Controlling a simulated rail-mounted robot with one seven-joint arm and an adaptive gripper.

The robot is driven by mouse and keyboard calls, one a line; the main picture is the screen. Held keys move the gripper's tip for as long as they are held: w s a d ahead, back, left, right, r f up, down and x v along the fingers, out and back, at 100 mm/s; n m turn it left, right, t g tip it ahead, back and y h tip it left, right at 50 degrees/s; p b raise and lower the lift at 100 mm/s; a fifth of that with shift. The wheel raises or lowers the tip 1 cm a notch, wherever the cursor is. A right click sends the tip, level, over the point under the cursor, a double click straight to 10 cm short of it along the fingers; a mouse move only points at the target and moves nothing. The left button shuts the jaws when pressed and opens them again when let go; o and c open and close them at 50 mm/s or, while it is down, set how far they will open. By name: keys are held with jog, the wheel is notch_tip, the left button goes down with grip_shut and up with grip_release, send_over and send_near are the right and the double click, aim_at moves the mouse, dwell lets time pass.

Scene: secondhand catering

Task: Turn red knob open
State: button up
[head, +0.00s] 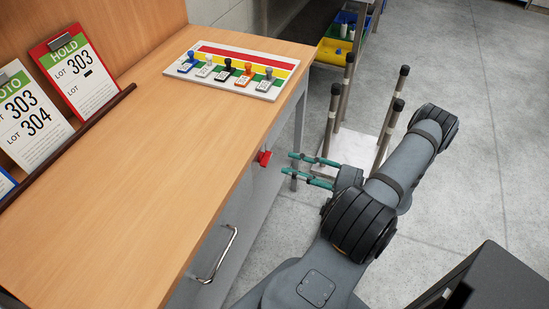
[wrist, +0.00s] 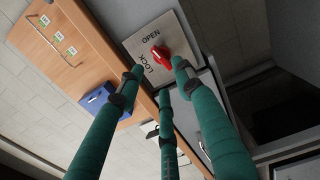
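The red knob (head: 263,158) sticks out from the side of the wooden counter, just under its edge. In the wrist view the knob (wrist: 160,55) sits on a pale plate (wrist: 178,33) marked OPEN and LOCK; I cannot tell for sure which word it points to. My gripper (head: 289,163) has green fingers, spread apart and empty, aimed at the knob with a small gap in the head view. In the wrist view the fingertips (wrist: 158,76) spread around and below the knob, with no clear contact.
A metal drawer handle (head: 219,256) is on the counter's front, nearer me. A striped board (head: 282,69) with several stamps lies on the counter, with clipboards (head: 75,75) at left. Upright dark-tipped posts (head: 333,105) stand behind my gripper. Open floor lies to the right.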

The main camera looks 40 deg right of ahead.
aim_at(269, 159)
jog(key=p+x, duration=0.1)
jog(key=x, duration=0.5)
jog(key=shift+w+a, duration=0.15)
jog(key=shift+w, duration=0.15)
jog(key=shift+c, duration=1.2)
grip_shut()
